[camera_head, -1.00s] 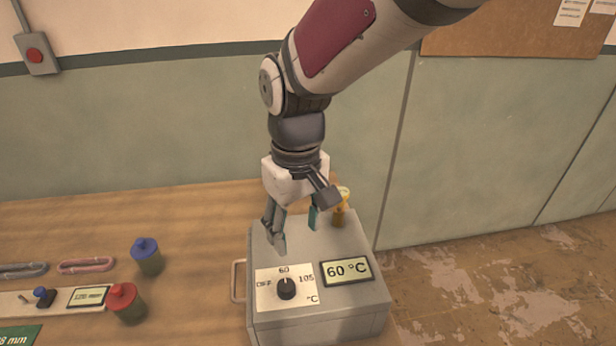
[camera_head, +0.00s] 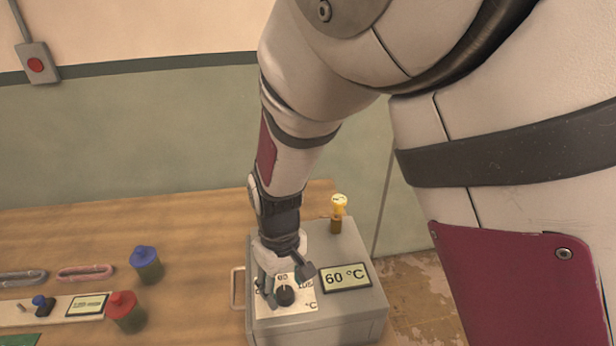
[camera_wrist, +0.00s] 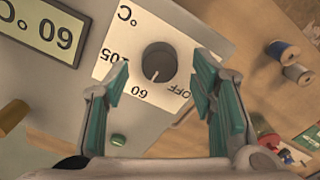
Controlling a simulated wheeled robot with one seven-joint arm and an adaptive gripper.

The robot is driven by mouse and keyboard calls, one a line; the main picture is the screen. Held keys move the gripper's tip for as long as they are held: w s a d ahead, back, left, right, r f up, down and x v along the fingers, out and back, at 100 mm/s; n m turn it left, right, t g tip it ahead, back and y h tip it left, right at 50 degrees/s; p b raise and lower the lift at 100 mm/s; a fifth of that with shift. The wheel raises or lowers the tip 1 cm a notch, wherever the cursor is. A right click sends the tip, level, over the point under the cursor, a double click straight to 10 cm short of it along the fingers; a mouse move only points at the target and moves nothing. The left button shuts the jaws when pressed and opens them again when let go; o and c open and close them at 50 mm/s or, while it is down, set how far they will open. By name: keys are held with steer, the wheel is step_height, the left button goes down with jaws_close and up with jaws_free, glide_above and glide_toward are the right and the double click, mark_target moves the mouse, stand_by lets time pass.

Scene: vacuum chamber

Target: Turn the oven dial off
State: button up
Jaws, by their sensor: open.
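The oven (camera_head: 350,310) is a grey box on the wooden bench. Its black dial (camera_head: 286,296) sits on a white plate marked OFF, 60 and 105, and the display (camera_head: 346,277) reads 60 °C. In the wrist view the dial (camera_wrist: 158,61) has its white mark toward the 60. My gripper (camera_head: 285,280) is over the dial plate. In the wrist view its two teal-padded fingers (camera_wrist: 163,85) are open, one on each side just short of the dial, with a gap between each finger and the dial. Part of the plate is hidden by the gripper in the head view.
The bench behind the jars is clear.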

steer(key=shift+f, duration=0.8)
steer(key=shift+c, duration=0.5)
steer(key=c, duration=1)
steer(key=shift+c, duration=0.2)
steer(key=shift+n, duration=0.5)
steer(key=n+b, duration=0.2)
steer(key=n, duration=0.2)
steer(key=shift+w+n, duration=0.1)
steer(key=shift+n, duration=0.3)
steer(key=n+b, duration=0.2)
steer(key=n, duration=0.4)
steer(key=shift+n, duration=0.3)
